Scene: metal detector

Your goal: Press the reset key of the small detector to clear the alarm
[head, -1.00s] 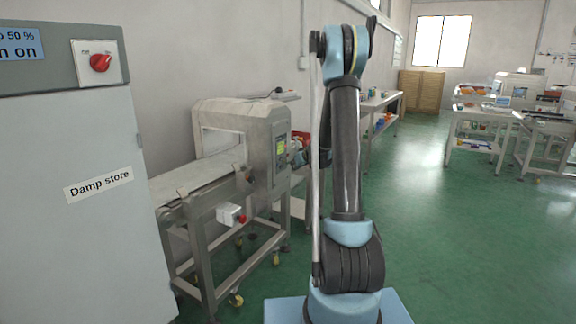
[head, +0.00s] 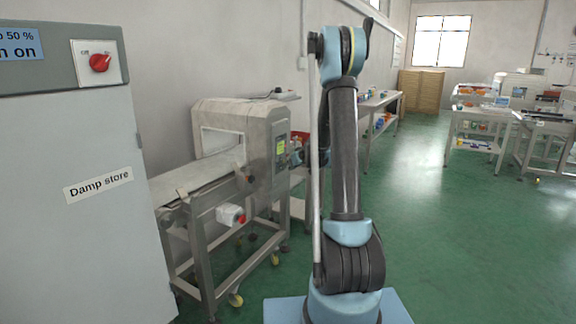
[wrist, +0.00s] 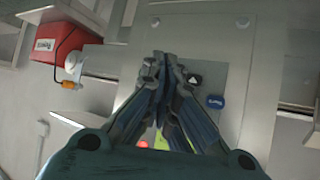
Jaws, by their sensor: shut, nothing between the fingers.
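The small detector (head: 237,130) is a grey metal tunnel over a conveyor. Its side panel, with a lit green screen (head: 280,147), faces my arm in the head view. In the wrist view my gripper (wrist: 163,58) is shut and empty in front of the panel (wrist: 210,70). A round blue key (wrist: 215,101) with unreadable white lettering lies right of the fingers, and a dark key with a white mark (wrist: 194,79) lies nearer them. Part of the green screen (wrist: 163,143) shows between the fingers. The fingers hide part of the panel; contact cannot be told.
A red box (wrist: 58,42) with a white label is at upper left in the wrist view. A white box with a red button (head: 231,214) hangs on the conveyor frame. The Damp store cabinet (head: 90,240) stands at left. Green floor (head: 450,240) is clear at right.

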